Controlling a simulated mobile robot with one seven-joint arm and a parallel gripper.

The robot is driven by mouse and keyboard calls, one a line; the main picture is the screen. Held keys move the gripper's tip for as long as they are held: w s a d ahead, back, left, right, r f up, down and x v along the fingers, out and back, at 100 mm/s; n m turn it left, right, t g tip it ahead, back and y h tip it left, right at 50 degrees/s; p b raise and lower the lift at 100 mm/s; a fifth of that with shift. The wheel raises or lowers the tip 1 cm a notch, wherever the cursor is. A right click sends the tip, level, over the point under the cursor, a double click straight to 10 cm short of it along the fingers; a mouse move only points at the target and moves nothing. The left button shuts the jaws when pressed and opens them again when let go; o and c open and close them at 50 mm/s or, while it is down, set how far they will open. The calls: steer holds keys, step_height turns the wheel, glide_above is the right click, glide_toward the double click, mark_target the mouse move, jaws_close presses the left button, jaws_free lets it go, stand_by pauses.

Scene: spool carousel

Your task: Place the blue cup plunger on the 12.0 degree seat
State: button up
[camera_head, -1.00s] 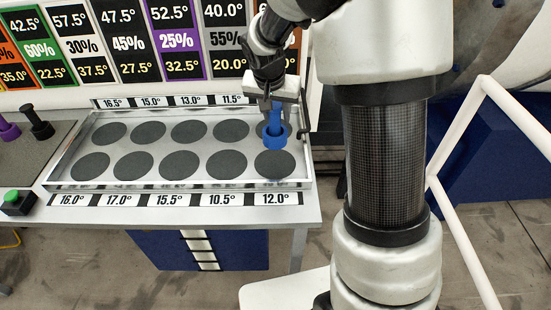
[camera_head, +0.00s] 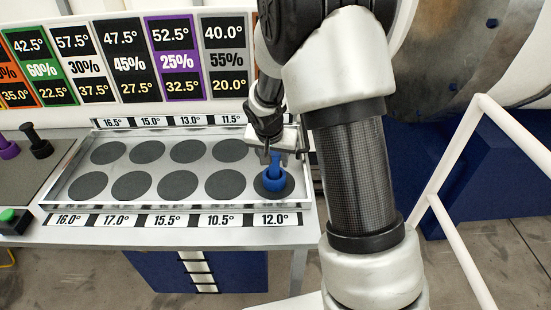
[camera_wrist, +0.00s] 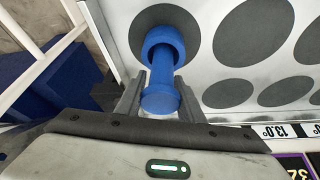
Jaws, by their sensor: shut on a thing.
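The blue cup plunger (camera_head: 273,180) is upright over the dark round 12.0 degree seat (camera_head: 289,187), at the front right of the tray. My gripper (camera_head: 275,156) is shut on its stem from above. In the wrist view the plunger (camera_wrist: 164,48) has its cup over a dark disc (camera_wrist: 187,18), and my gripper (camera_wrist: 159,94) has a finger on each side of the stem. I cannot tell whether the cup touches the seat. The 12.0° label (camera_head: 275,219) is on the tray's front edge.
The metal tray (camera_head: 60,187) has two rows of dark seats, the others I see bare. A black plunger (camera_head: 38,142) and a purple one (camera_head: 8,149) stand at the left. A green button box (camera_head: 13,220) is at the front left. A sign board (camera_head: 130,60) rises behind.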

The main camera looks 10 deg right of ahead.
mark_target(272, 181)
steer(key=o, duration=1.2)
steer(key=shift+r, duration=0.4)
steer(key=s+r+n+y, duration=0.1)
steer(key=s+r, duration=0.7)
steer(key=r, duration=0.2)
steer(key=s+r+n, duration=0.1)
steer(key=s+r, duration=0.6)
steer(key=r, duration=0.3)
steer(key=shift+s+a+r+n+t+y+p, duration=0.2)
steer(key=shift+s+r+n, duration=0.3)
steer(key=shift+s, duration=1.75)
steer(key=shift+s+a+r+n+t+y+p, duration=0.15)
steer(key=shift+s+r+n+t, duration=0.3)
steer(key=shift+s, duration=1.8)
steer(key=shift+s+r+n+t+y+p, duration=0.15)
steer(key=shift+s+r+n, duration=0.35)
steer(key=shift+s, duration=1.75)
steer(key=shift+f, duration=0.1)
